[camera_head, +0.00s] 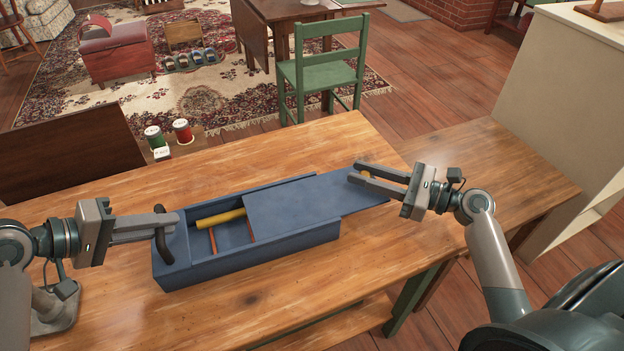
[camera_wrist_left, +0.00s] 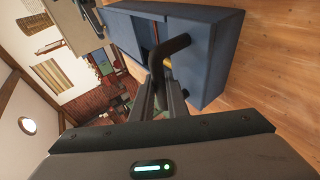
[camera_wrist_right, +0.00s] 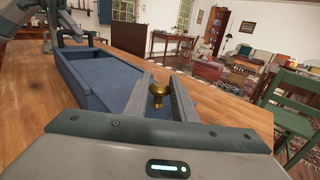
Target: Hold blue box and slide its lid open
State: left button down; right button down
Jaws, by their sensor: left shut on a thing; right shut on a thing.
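The blue box (camera_head: 258,256) lies on the wooden table with its left part uncovered. Inside show a yellow rod (camera_head: 220,218) and thin orange-red sticks (camera_head: 213,240). The blue lid (camera_head: 300,205) is slid to the right and sticks out past the box's right end. My left gripper (camera_head: 168,226) is shut on the dark handle (camera_head: 161,246) at the box's left end; the handle also shows in the left wrist view (camera_wrist_left: 166,47). My right gripper (camera_head: 352,174) is shut on the brass knob (camera_wrist_right: 158,92) near the lid's right end.
The wooden table (camera_head: 110,205) is clear around the box. A green chair (camera_head: 322,75) stands further back. A pale shelf unit (camera_head: 565,80) stands at the right.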

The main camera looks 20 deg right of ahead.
jog(key=shift+d, duration=1.75)
jog(key=c, duration=1.5)
grip_release()
jog(key=shift+o, duration=0.2)
jog(key=shift+s, duration=0.15)
jog(key=v, duration=1.2)
pick_arm(q)
jog(key=c, duration=1.6)
grip_release()
jog(key=shift+c, duration=0.2)
